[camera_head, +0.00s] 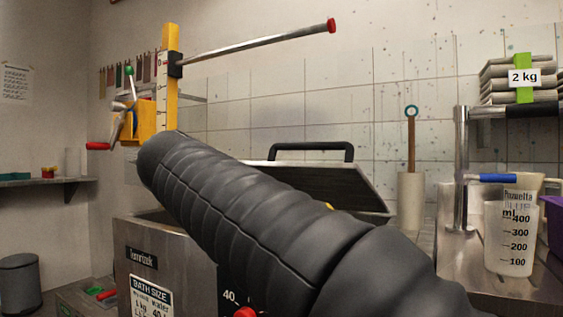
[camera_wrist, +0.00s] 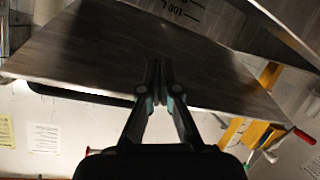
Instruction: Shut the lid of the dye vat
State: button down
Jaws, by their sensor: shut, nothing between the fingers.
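The dye vat (camera_head: 150,255) is a steel box at the lower middle of the head view, partly hidden by my black arm. Its lid (camera_head: 330,178) stands open and tilted, with a black handle (camera_head: 310,147) along its upper edge. In the wrist view the lid is a broad metal panel (camera_wrist: 100,48), and its dark handle (camera_wrist: 80,95) shows past the lower edge. My gripper (camera_wrist: 160,66) is shut and empty, its fingers in front of the lid panel; I cannot tell whether they touch it. The gripper is hidden in the head view.
A yellow post (camera_head: 170,70) with a metal rod and red-handled crank stands behind the vat at left. A steel shelf (camera_head: 515,112) with 2 kg packs and a measuring jug (camera_head: 516,240) stand at right.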

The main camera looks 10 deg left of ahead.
notch_tip(320, 180, up, 12)
jog(key=s+m+t+h, duration=0.2)
jog(key=m+t+h, duration=0.1)
jog(key=m, duration=0.3)
jog(key=p, duration=0.2)
send_near(277, 150)
jog(key=shift+m, duration=0.3)
jog(key=w+d+r, duration=0.2)
jog(key=w+d, duration=0.3)
jog(key=shift+r, duration=0.4)
jog(key=f, duration=0.1)
jog(key=f+b, duration=0.1)
jog(key=s+f, duration=0.1)
jog(key=shift+a+b, duration=0.3)
jog(key=shift+b, duration=0.1)
jog(key=shift+s+f, duration=0.1)
jog(key=shift+f, duration=0.35)
